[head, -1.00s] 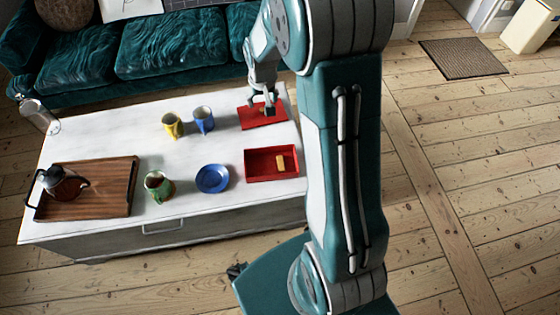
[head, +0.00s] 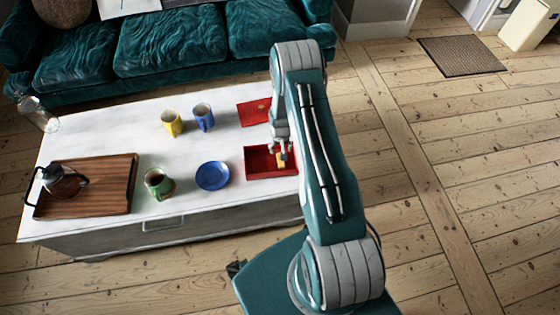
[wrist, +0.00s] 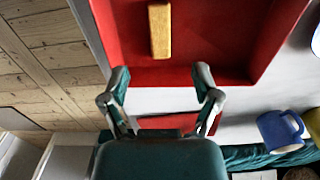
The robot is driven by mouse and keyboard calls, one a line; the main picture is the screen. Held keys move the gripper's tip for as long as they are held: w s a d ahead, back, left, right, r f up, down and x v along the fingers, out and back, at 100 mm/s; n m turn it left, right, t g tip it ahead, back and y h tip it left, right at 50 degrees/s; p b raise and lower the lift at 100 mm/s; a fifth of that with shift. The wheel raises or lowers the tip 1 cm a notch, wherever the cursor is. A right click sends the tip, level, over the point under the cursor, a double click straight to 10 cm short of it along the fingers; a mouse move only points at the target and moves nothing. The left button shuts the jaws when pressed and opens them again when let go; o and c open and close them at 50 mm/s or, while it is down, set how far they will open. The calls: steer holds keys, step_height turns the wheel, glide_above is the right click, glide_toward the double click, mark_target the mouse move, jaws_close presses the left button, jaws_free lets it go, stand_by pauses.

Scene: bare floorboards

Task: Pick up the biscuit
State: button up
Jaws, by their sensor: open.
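The biscuit (head: 281,160) is a small golden-brown bar lying in the red tray (head: 257,162) on the white table. In the wrist view the biscuit (wrist: 160,32) lies lengthwise, up the picture from my gripper. My gripper (head: 281,149) is over the tray, close to the biscuit, and partly covers it in the head view. In the wrist view my gripper (wrist: 160,75) is open, with nothing between its fingers, and its fingertips point toward the biscuit.
A blue saucer (head: 212,176) stands left of the tray. A wooden board (head: 105,200) holds a glass pot (head: 62,182). A red flat piece (head: 252,112) lies behind the tray.

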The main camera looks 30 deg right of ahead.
steer(key=f, duration=0.3)
steer(key=shift+d, duration=0.2)
step_height(320, 180, down, 5)
steer(key=shift+w+a+r, duration=0.1)
steer(key=shift+a, duration=0.05)
steer(key=c, duration=0.9)
